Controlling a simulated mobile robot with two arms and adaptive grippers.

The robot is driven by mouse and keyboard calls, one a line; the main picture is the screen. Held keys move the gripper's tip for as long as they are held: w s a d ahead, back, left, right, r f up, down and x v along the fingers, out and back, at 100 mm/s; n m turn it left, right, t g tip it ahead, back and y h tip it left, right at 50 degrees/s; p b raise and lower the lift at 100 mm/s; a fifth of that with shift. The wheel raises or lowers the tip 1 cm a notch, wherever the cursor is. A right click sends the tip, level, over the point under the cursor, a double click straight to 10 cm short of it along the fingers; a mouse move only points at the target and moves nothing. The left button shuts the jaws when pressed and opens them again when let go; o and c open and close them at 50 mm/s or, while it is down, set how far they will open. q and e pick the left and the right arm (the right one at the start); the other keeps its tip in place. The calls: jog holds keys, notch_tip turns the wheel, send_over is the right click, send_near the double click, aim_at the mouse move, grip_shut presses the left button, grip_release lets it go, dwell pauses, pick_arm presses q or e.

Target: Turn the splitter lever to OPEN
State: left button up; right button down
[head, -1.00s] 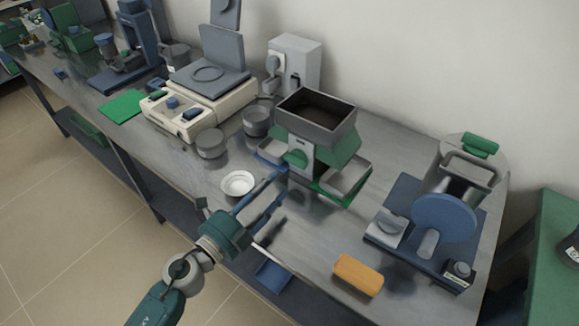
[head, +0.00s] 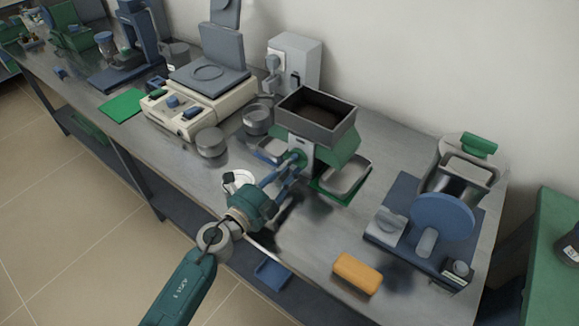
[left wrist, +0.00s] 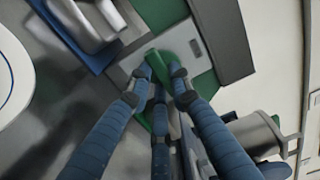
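The splitter has a dark open hopper (head: 316,115), a grey front plate (head: 301,145), green sides and a grey tray on each side. Its green lever (head: 297,157) is on the front plate, partly hidden by my fingers. In the left wrist view the green lever (left wrist: 154,60) lies between my fingertips, slanting across the grey plate (left wrist: 195,47). My left gripper (head: 294,167) is at the lever, its blue fingers on either side of it. The gap between the fingertips (left wrist: 160,80) is small, and I cannot tell whether they press on the lever. My right gripper is not in view.
A white dish (head: 229,184) is beside my left gripper, partly covered by it. The right tray (head: 346,177) is close to my fingers. An orange block (head: 357,273) lies near the front edge. A blue-based machine (head: 400,215) stands at the right, a balance (head: 190,110) at the left.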

pick_arm(q)
grip_shut()
jog(key=m, duration=0.3)
jog(key=shift+a+f, duration=0.1)
jog(key=m+b, duration=0.1)
jog(key=m, duration=0.5)
jog(key=shift+w+a, duration=0.1)
jog(key=m, duration=0.4)
jog(key=shift+r+m+b, duration=0.2)
jog(key=shift+m+b, duration=0.1)
jog(key=shift+m, duration=2.2)
